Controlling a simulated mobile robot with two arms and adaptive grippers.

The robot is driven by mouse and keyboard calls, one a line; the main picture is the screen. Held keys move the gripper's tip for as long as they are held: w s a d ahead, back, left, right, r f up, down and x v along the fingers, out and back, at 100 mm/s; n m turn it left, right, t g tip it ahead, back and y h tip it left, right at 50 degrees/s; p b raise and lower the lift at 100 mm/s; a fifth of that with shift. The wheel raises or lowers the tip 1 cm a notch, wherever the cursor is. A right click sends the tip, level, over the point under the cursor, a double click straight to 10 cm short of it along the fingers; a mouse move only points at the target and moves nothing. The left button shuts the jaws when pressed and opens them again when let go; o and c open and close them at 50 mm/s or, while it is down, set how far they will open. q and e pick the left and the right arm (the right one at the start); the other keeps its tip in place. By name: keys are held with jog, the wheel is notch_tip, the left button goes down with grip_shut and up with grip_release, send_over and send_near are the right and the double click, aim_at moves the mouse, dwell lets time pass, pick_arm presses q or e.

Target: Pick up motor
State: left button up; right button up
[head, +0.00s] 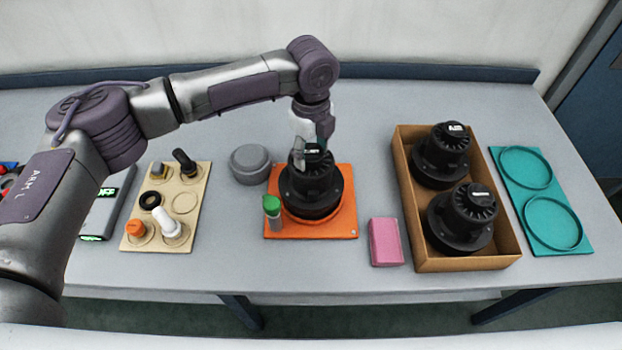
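A black motor (312,190) with a ribbed top stands upright on an orange mat (345,228) in the middle of the table. Two similar black motors (441,156) and (462,217) stand in a brown open box (464,265) to the right. My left gripper (312,155) points down at the top of the motor on the orange mat. Its fingers overlap the motor's top, and I cannot tell whether they grip it. My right gripper is not in view.
A green-capped bottle (273,213) stands on the mat's left front. A grey round lid (250,163) lies behind it; a pink block (385,242) lies between mat and box. A beige parts tray (200,180) is left; a teal mat with rings (539,200) is right.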

pick_arm(q)
grip_shut()
jog(key=shift+w+r, duration=0.1)
jog(key=shift+r, duration=0.05)
jog(key=shift+r, duration=0.1)
